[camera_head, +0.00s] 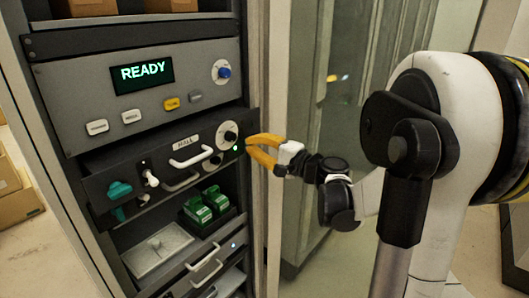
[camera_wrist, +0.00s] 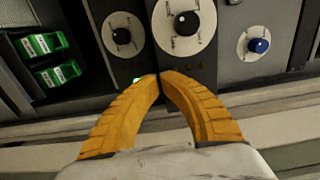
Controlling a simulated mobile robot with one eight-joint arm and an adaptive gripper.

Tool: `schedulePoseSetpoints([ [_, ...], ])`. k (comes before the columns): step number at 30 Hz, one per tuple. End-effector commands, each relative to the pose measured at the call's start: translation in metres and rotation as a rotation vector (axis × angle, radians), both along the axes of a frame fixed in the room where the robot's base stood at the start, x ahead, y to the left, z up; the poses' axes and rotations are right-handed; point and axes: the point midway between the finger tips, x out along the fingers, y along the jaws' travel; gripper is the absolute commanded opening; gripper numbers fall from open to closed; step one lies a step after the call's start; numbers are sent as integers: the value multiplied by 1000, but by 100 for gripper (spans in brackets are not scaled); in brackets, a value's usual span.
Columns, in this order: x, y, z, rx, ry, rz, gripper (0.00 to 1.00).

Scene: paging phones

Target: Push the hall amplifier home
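The hall amplifier (camera_head: 110,182) is a dark drawer-like unit labelled HALL, with two white handles, a large white dial and a teal plug at its left. A strip of its dark top shows below the READY panel, so its front seems to stand out from the rack. In the wrist view its right end (camera_wrist: 146,60) shows the large dial and a smaller black knob. My gripper (camera_head: 248,144) has yellow fingers with tips together and nothing seen between them. The tips (camera_wrist: 161,77) are at the amplifier's right edge, by a green light; I cannot tell whether they touch.
Above is a grey panel reading READY (camera_head: 70,85) with a blue knob and several buttons. Below are green blocks (camera_head: 197,212), a metal box (camera_head: 155,250) and another handled unit (camera_head: 205,265). A pale rack post (camera_head: 256,60) and a glass door (camera_head: 320,100) stand at right.

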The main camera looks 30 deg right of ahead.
Motion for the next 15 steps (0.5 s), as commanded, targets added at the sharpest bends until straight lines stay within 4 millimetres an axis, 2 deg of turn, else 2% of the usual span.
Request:
schedulePoseSetpoints([
  [5, 10, 3, 0, 0, 0, 1, 0],
  [15, 11, 4, 0, 0, 0, 1, 0],
])
